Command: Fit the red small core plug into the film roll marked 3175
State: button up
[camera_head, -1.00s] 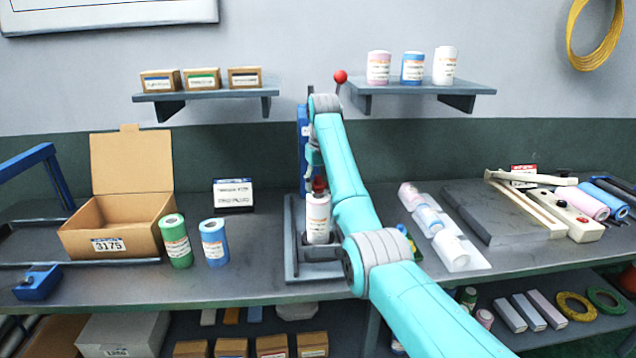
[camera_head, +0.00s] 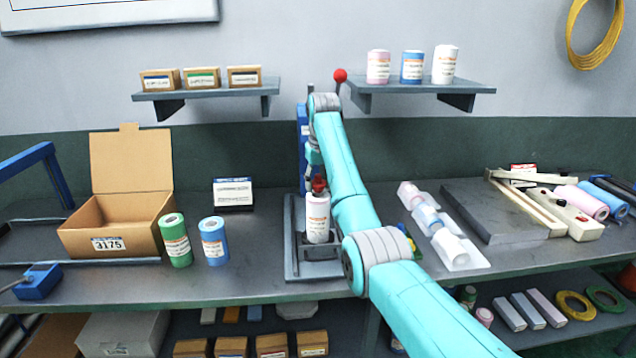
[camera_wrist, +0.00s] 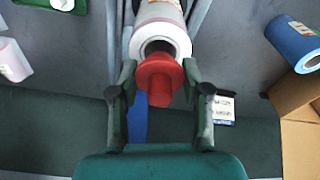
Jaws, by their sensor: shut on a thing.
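The red plug (camera_wrist: 158,78) is held between the two fingers of my gripper (camera_wrist: 159,72). It also shows in the head view (camera_head: 319,184), right at the top of a white film roll (camera_head: 317,217). The roll stands upright in a grey fixture on the bench. In the wrist view the plug's flange overlaps the near edge of the roll's end (camera_wrist: 159,40), and part of the dark core hole shows beyond it. I cannot tell whether the plug's tip is inside the hole. The roll's label is too small to read. My arm hides part of the gripper in the head view.
A cardboard box (camera_head: 109,244) labelled 3175 stands left, with a green roll (camera_head: 175,240) and a blue roll (camera_head: 214,241) beside it. The grey fixture (camera_head: 293,268) has uprights behind the roll.

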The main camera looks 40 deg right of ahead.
jog(key=shift+f, duration=0.65)
dwell(0.8)
jog(key=shift+r, duration=0.5)
jog(key=shift+f, duration=0.55)
dwell(1.6)
jog(key=shift+r, duration=0.55)
jog(key=shift+f, duration=0.7)
dwell(1.2)
jog(key=o, duration=1)
